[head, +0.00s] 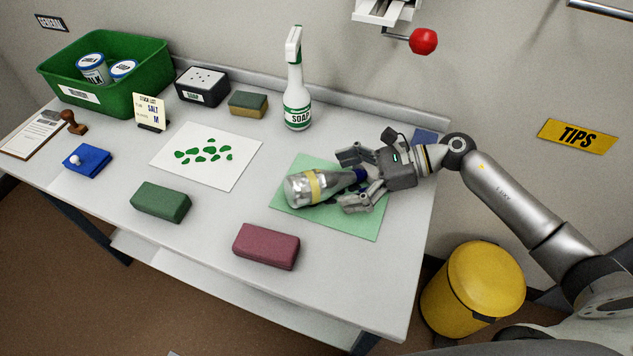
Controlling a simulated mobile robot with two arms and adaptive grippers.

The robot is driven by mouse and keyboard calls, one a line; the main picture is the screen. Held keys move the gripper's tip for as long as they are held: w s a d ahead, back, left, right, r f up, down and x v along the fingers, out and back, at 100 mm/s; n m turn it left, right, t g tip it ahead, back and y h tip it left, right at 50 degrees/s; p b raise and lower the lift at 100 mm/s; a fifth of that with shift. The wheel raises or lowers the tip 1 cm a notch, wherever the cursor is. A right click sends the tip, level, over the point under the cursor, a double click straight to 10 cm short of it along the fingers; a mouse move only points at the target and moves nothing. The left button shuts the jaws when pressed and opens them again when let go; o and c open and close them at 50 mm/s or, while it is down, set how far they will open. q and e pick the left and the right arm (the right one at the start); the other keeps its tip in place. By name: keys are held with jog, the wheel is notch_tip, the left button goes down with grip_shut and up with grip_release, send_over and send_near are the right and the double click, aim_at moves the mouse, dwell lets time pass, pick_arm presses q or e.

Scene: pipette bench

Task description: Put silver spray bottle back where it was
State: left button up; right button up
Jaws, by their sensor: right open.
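The silver bottle (299,189), with a yellow band and a dark blue top, appears to lie on its side on a green sheet (368,224) at the right of the bench. Its base points left and its top points right. My right gripper (352,180) comes in from the right and is open, with its fingers on either side of the bottle's top end. I cannot tell whether either finger touches it. The fingers hide part of the top end. My left gripper is not in view.
A white soap spray bottle (297,95) stands upright behind the green sheet. A maroon case (266,246) and a green case (160,202) lie near the front edge. A white sheet with green pieces (235,175) is left of the bottle. A green bin (150,95) stands back left.

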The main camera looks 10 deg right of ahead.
aim_at(327, 182)
jog(key=shift+w+a+f, duration=0.1)
jog(key=shift+a, duration=0.3)
jog(key=p+x, duration=0.2)
jog(key=x, duration=0.3)
jog(key=shift+r, duration=0.2)
jog(key=shift+w+a+f, duration=0.1)
jog(key=shift+a, duration=0.05)
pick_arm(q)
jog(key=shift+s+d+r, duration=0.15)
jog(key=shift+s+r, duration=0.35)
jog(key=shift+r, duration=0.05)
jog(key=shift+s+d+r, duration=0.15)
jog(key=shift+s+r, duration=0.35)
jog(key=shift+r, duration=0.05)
pick_arm(e)
jog(key=shift+f, duration=0.1)
jog(key=c, duration=1.6)
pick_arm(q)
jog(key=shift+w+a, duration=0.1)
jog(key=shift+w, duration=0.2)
pick_arm(e)
jog(key=shift+c, duration=0.7)
